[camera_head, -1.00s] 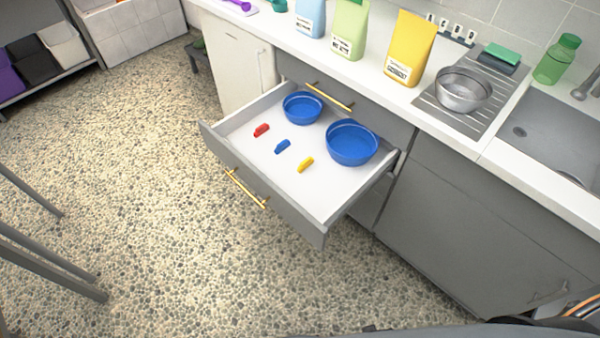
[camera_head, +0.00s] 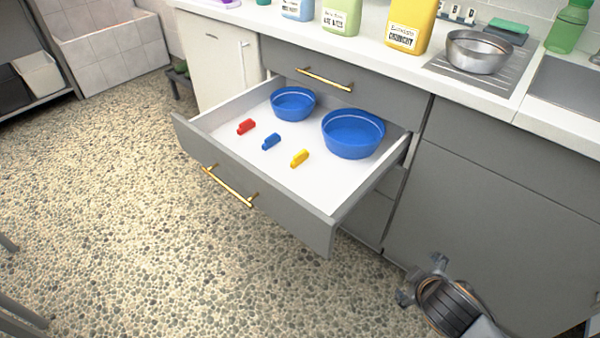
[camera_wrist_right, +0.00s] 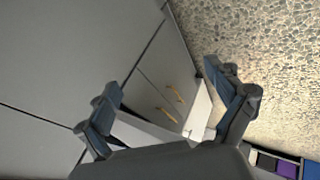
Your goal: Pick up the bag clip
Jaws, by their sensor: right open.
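Three small bag clips lie apart on the white floor of an open drawer (camera_head: 224,117) in the head view: a red clip (camera_head: 246,126), a blue clip (camera_head: 271,141) and a yellow clip (camera_head: 299,158). My right gripper (camera_head: 421,280) is at the lower right of the head view, outside the drawer and in front of the grey cabinet. Its fingers are spread and empty in the right wrist view (camera_wrist_right: 170,105). No clip can be made out in the wrist view. My left gripper is not in view.
Two blue bowls, a smaller one (camera_head: 293,103) and a larger one (camera_head: 352,133), stand at the drawer's back. The drawer's front panel (camera_head: 250,190) stands out over the pebbled floor.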

